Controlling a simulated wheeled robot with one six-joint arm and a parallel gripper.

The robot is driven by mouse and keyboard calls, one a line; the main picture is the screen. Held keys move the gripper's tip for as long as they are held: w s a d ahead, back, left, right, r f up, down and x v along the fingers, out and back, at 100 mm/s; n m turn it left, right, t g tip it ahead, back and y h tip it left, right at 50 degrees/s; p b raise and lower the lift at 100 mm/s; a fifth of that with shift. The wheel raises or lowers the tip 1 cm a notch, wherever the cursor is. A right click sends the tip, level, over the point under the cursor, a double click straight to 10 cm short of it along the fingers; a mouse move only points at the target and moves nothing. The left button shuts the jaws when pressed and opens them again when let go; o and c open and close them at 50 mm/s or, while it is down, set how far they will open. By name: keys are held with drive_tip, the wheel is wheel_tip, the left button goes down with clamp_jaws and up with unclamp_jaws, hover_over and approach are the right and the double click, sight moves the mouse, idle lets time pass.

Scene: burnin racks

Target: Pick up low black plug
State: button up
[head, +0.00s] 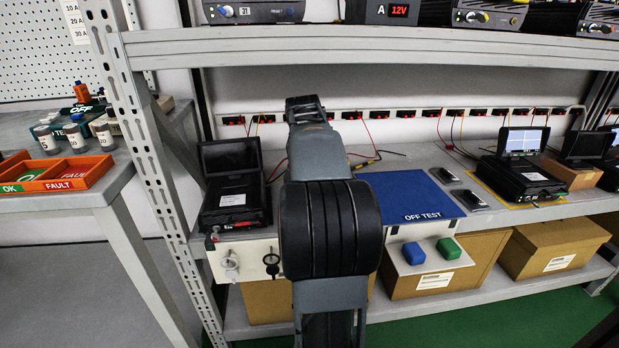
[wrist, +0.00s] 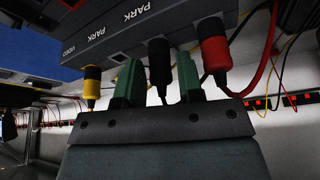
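In the wrist view a black plug (wrist: 159,68) stands at the edge of a dark panel marked PARK, PARK and VIDEO (wrist: 112,30). My gripper (wrist: 158,60) has its two green fingers on either side of the black plug. Narrow gaps show between the fingers and the plug, so it looks open around it. A yellow plug (wrist: 91,85) is outside the left finger. A red plug (wrist: 214,55) is close outside the right finger. In the head view my arm hides the gripper and these plugs.
The head view shows a shelf with a blue OFF TEST mat (head: 408,196), a black screen unit (head: 233,186) to the left and another unit (head: 520,175) to the right. A rack upright (head: 140,150) stands left. Red and black cables (wrist: 270,60) run close by.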

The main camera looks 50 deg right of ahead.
drive_tip(key=shift+w+d+f, duration=0.1)
drive_tip(key=shift+d+f, duration=0.05)
drive_tip(key=shift+f, duration=0.35)
drive_tip(key=shift+c, duration=0.2)
drive_tip(key=c, duration=0.5)
drive_tip(key=shift+r, duration=0.1)
